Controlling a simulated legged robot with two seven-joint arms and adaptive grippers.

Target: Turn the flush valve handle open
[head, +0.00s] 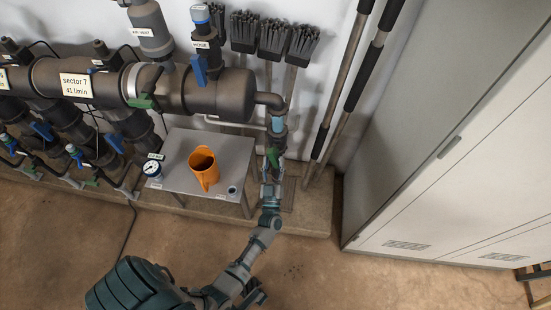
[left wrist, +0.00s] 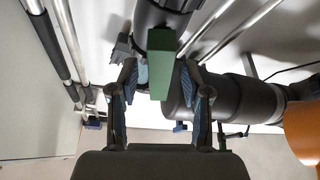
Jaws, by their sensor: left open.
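A green lever handle (head: 273,157) sits on the vertical pipe at the right end of the manifold, and I take it for the flush valve handle. It points down the pipe in the head view. In the left wrist view the green handle (left wrist: 161,62) lies between the two fingers of my left gripper (left wrist: 160,80), with gaps to both sides. My left gripper (head: 271,174) is open just below the handle in the head view. Whether any finger touches it I cannot tell. My right gripper does not show.
A grey table (head: 220,150) beside the pipe carries an orange jug (head: 203,168) and a round gauge (head: 153,169). The thick manifold pipe (head: 225,95) runs to the left, with other blue and green handles. Long poles (head: 340,90) and a pale cabinet (head: 450,140) stand at right.

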